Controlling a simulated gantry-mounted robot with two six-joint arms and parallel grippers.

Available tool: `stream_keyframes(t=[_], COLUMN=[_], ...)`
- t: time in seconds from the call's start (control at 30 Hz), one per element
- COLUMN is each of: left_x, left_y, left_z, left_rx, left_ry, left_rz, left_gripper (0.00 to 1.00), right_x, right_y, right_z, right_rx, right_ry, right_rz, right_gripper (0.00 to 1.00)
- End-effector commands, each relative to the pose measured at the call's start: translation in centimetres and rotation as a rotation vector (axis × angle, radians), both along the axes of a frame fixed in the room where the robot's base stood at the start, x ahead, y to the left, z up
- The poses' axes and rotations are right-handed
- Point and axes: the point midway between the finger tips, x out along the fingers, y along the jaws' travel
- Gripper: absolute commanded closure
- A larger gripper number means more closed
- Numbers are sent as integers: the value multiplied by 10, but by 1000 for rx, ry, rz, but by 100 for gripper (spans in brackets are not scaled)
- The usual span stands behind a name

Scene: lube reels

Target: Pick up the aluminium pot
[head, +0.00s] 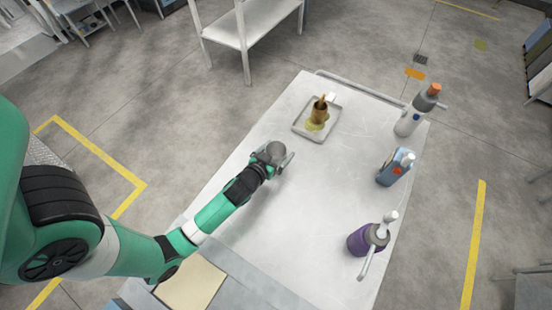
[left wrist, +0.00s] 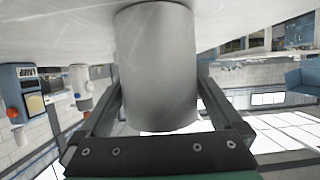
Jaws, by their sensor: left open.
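The aluminium pot (left wrist: 158,65) is a plain grey cylinder. It fills the middle of the left wrist view, which looks upside down, with the worktop along the top. In the head view the pot (head: 274,149) stands on the white worktop, partly hidden by my left gripper (head: 278,160). My left gripper is open, with one finger on each side of the pot. The fingers look close to its wall; I cannot tell whether they touch it. My right gripper is not in view.
A shallow tray (head: 299,128) holding a brass-coloured cup (head: 320,112) lies at the back of the worktop (head: 310,215). Along the right side stand a grey bottle with an orange cap (head: 411,118), a blue container (head: 391,172) and a purple pump bottle (head: 365,240). The worktop between is clear.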

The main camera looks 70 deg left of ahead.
Motion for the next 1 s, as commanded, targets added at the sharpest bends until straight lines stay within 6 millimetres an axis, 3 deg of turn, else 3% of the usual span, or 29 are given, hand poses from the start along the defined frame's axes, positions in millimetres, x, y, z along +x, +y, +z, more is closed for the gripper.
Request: stream_keyframes(t=[0.1, 0.33, 0.73, 1.0], left_x=[11, 12, 12, 12], left_y=[8, 9, 9, 9], left_z=[-6, -6, -5, -3], left_rx=[-1, 0, 0, 0], left_ry=[-2, -2, -2, -2], left_rz=[1, -1, -1, -1], left_gripper=[0, 0, 72, 72], right_x=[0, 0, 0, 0], right_y=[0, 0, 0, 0], right_z=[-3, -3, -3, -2], right_rx=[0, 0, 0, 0], right_ry=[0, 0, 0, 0], right_rz=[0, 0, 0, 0], right_gripper=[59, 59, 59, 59])
